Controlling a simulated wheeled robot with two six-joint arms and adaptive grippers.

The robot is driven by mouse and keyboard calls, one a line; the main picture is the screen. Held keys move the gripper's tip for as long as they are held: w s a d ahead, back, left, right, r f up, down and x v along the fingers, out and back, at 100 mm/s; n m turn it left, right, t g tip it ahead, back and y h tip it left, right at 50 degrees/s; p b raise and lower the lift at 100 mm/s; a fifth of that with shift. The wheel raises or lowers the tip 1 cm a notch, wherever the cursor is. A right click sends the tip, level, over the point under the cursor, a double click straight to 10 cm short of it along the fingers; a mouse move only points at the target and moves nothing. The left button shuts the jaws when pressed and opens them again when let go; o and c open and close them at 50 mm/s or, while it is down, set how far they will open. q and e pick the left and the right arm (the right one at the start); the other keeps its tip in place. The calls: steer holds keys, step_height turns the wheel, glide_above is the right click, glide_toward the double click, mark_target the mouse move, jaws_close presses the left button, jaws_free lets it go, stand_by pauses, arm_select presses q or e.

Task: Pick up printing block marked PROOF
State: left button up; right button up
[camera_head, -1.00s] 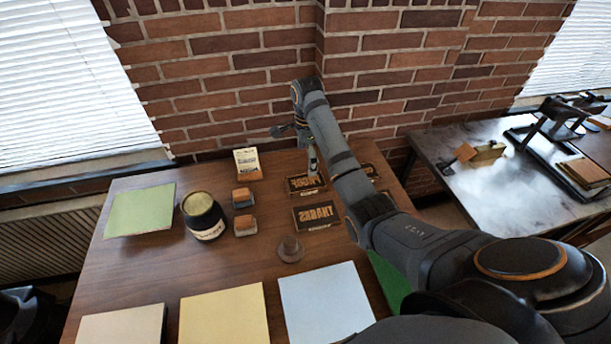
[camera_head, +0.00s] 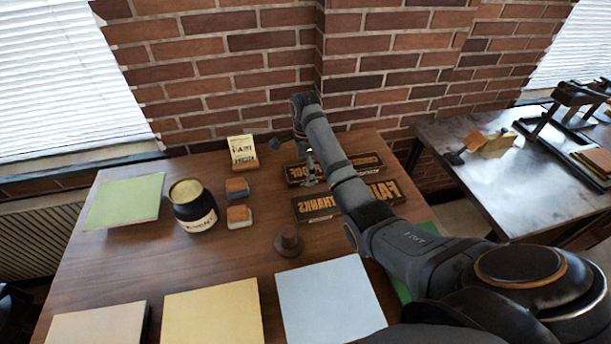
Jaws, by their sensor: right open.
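Several dark printing blocks with raised, mirrored tan lettering lie together on the brown wooden table. The back left block (camera_head: 296,174) seems to read PROOF, but its lettering is small and partly covered. A back right block (camera_head: 367,163) is partly behind my arm. My right gripper (camera_head: 309,181) points down over the back left block and is open. I cannot tell if it touches the block. My left gripper is not in view.
Coloured paper stacks (camera_head: 330,298) line the front. A brick wall rises close behind the table.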

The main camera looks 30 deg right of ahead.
steer(key=shift+s+r, duration=0.1)
steer(key=shift+r, duration=0.05)
steer(key=shift+c, duration=0.3)
steer(key=c, duration=1.4)
